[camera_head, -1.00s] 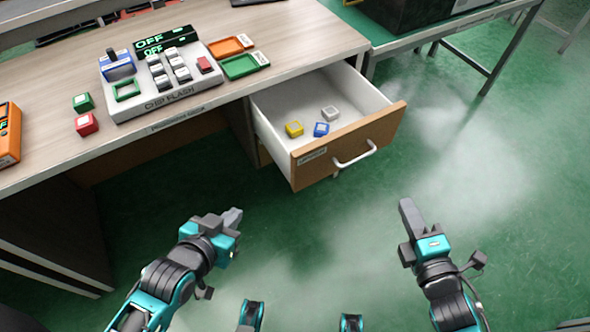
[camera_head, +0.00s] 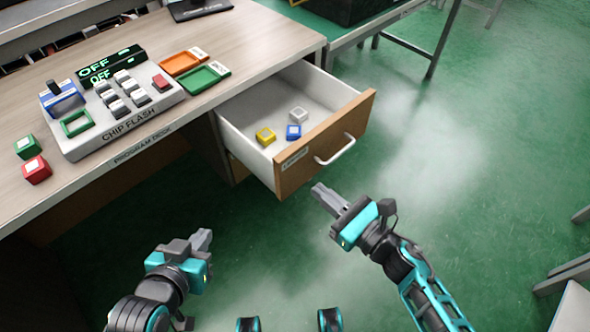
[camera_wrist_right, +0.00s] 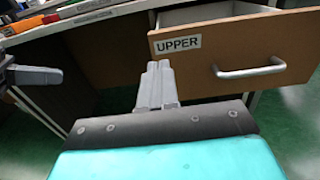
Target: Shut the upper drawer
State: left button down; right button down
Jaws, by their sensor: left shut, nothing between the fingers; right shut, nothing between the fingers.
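The upper drawer (camera_head: 322,143) is pulled out from the desk, with its wooden front facing toward me and to the right. It bears a silver handle (camera_head: 336,150). In the right wrist view its front (camera_wrist_right: 230,62) shows the label "UPPER" (camera_wrist_right: 178,45) and the handle (camera_wrist_right: 250,69). My right gripper (camera_head: 318,189) is shut and empty, just in front of and below the drawer front; it also shows in the right wrist view (camera_wrist_right: 158,70), near the front's left end. Whether it touches cannot be told. My left gripper (camera_head: 205,238) is shut and empty, low and left of the drawer.
The drawer holds a yellow block (camera_head: 265,137), a blue block (camera_head: 293,132) and a white block (camera_head: 298,115). The desk (camera_head: 250,35) carries a chip-flash station (camera_head: 120,110), trays, and green and red blocks. Open green floor (camera_head: 470,190) lies to the right.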

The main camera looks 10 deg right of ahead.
aim_at(285, 163)
jog(key=x, duration=0.8)
jog(key=shift+w+a, duration=0.1)
jog(key=shift+a, duration=0.05)
pick_arm(q)
jog(key=shift+s+a+f, duration=0.1)
jog(key=shift+s+f, duration=0.1)
jog(key=shift+f, duration=0.05)
jog(key=shift+f, duration=0.1)
pick_arm(e)
jog(key=shift+w, duration=0.1)
